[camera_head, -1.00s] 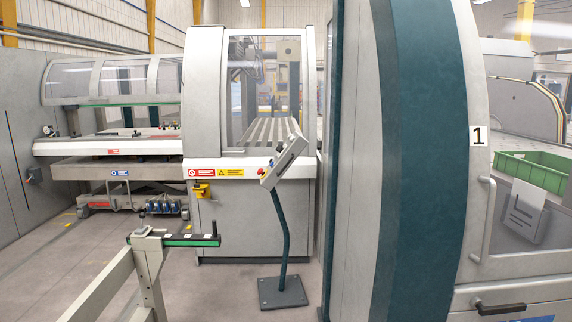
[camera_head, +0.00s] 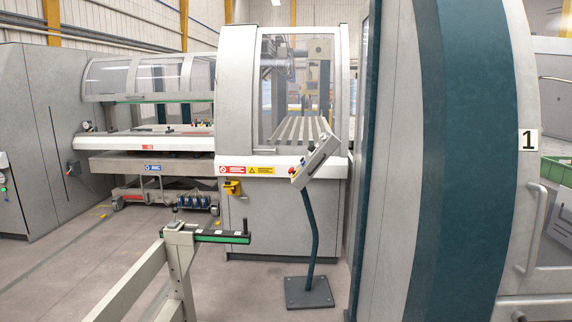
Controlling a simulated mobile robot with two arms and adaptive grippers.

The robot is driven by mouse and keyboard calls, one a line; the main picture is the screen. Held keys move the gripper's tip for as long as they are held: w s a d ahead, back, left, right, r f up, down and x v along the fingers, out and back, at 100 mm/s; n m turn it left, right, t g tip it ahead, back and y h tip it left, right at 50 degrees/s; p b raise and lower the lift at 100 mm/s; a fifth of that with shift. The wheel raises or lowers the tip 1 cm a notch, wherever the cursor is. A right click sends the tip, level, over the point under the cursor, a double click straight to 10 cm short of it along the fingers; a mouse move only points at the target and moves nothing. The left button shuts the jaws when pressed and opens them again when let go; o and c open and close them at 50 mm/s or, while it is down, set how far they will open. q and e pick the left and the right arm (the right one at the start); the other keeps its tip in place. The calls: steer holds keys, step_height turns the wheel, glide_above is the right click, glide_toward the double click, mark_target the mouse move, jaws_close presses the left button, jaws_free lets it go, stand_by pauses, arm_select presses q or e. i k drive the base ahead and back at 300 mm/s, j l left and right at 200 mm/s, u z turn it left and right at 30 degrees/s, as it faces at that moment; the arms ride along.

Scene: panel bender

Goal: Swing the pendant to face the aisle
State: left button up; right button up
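The pendant (camera_head: 314,160) is a tilted grey control box on top of a dark bent post (camera_head: 313,228). The post stands on a square dark base plate (camera_head: 309,292) on the floor. Neither of my grippers shows in the head view.
A grey rail stand (camera_head: 178,250) with a green-edged black bar (camera_head: 222,237) stands left of the pendant. The large grey and teal housing (camera_head: 455,150) fills the right side. A green bin (camera_head: 558,170) shows at the right edge. Floor is open around the base plate and to the left.

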mark_target(309, 166)
steer(key=u, duration=0.45)
steer(key=i+u, duration=0.15)
steer(key=u, duration=0.7)
steer(key=i+u, duration=0.1)
steer(key=u, duration=0.8)
steer(key=i+l+u, duration=0.1)
steer(key=u, duration=0.3)
steer(key=l+u, duration=0.15)
steer(key=u, duration=0.3)
steer(key=l+z, duration=0.1)
steer(key=l, duration=1)
steer(key=l+u, duration=0.15)
steer(key=l, duration=0.45)
steer(key=k+l+u, duration=0.1)
steer(key=l, duration=0.45)
steer(key=l+u, duration=0.15)
steer(key=l, duration=0.4)
steer(key=k+l+u, duration=0.15)
steer(key=l, duration=0.4)
steer(key=l+u, duration=0.2)
steer(key=l, duration=0.9)
steer(key=l+z, duration=0.1)
steer(key=z, duration=0.75)
steer(key=i+z, duration=0.1)
steer(key=z, duration=0.3)
